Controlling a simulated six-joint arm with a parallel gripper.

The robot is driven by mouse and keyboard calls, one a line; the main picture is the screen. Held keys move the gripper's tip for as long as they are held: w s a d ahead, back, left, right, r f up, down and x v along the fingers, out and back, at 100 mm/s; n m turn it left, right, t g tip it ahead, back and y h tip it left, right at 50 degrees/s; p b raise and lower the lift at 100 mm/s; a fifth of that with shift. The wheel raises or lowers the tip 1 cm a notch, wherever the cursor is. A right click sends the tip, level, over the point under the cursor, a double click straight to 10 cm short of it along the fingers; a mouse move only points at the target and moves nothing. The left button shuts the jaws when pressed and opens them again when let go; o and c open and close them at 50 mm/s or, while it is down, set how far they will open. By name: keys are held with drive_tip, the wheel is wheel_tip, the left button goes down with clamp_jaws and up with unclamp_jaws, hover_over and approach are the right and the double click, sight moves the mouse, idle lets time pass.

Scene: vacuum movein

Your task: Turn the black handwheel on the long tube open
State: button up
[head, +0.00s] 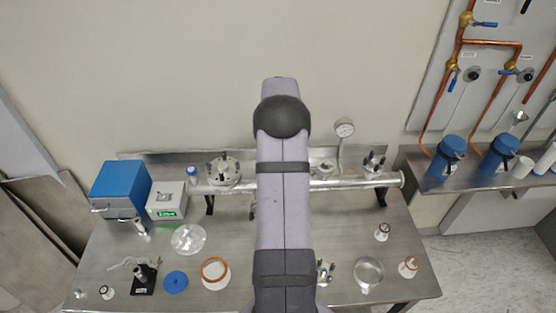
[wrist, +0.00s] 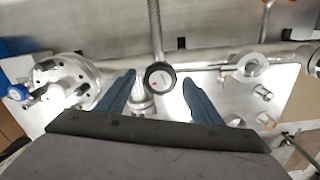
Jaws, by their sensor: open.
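The black handwheel (wrist: 160,77) shows in the wrist view as a round black rim with a pale face and a small red mark. It sits at the middle of the long tube (wrist: 205,66). My gripper (wrist: 157,88) is open, with one blue finger on each side of the handwheel and a gap to both; whether it is at the wheel's height I cannot tell. In the head view the tube (head: 345,182) runs along the back of the bench, and my arm hides the handwheel and the gripper.
A blue box (head: 120,190) and a display unit (head: 166,200) stand left. Small parts, such as a blue disc (head: 175,282), lie in front.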

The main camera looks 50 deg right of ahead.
wheel_tip(320, 180, up, 6)
drive_tip(key=b, duration=0.2)
drive_tip(key=shift+r+b, duration=0.1)
drive_tip(key=shift+b, duration=0.2)
drive_tip(key=shift+r, duration=0.6)
